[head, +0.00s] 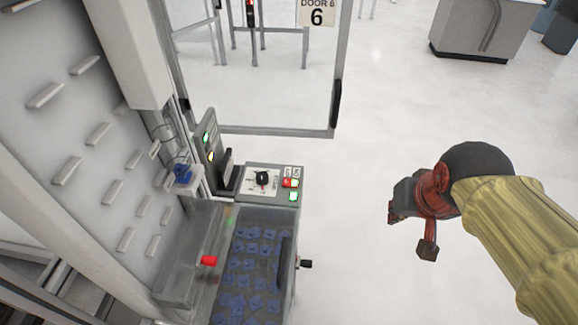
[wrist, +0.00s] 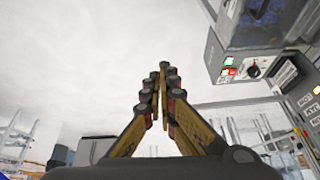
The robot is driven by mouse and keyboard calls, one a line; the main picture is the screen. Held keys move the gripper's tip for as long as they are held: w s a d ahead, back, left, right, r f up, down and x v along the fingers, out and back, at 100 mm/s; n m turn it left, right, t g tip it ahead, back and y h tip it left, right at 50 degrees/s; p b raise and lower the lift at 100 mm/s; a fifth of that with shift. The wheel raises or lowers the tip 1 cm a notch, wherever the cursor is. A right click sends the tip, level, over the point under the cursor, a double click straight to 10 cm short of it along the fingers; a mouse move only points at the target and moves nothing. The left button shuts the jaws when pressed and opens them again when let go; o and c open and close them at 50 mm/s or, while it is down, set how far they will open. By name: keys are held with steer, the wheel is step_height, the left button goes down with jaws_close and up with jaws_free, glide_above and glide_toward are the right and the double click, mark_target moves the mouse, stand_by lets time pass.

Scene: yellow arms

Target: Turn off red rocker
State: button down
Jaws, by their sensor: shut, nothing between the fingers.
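The red rocker (head: 288,183) is a small red switch at the right edge of the top of a grey control panel (head: 250,193). It also shows in the wrist view (wrist: 231,72), to the upper right. A green-lit button (head: 293,196) is just below it, and a black rotary knob (head: 262,178) is to its left. My gripper (head: 400,212) is well to the right of the panel in the head view, apart from it and over open floor. In the wrist view my gripper's fingers (wrist: 163,80) come together at the tips with nothing between them.
Below the panel is a bin (head: 250,265) of blue parts under a dark clear cover. A red-tipped handle (head: 208,261) and a black knob (head: 306,264) stick out near it. A framed door (head: 335,70) stands behind. The floor between panel and gripper is clear.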

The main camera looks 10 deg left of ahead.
steer(key=w+a+r+p, duration=0.2)
steer(key=w+a+p, duration=0.2)
steer(key=w+a, duration=0.45)
steer(key=g+p, duration=0.2)
steer(key=p, duration=0.7)
glide_above(289, 178)
steer(key=s+d, duration=0.1)
steer(key=s, duration=0.3)
step_height(289, 178, down, 8)
steer(key=shift+d+f+n+b, duration=0.1)
steer(key=shift+f+n+b, duration=0.05)
steer(key=shift+n+b, duration=0.2)
steer(key=shift+f, duration=0.1)
steer(key=x, duration=1.2)
steer(key=shift+s+a+f+b, duration=0.15)
steer(key=shift+a+f+b, duration=0.1)
steer(key=shift+f+b, duration=0.15)
steer(key=shift+f, duration=0.45)
steer(key=shift+a+f, duration=0.1)
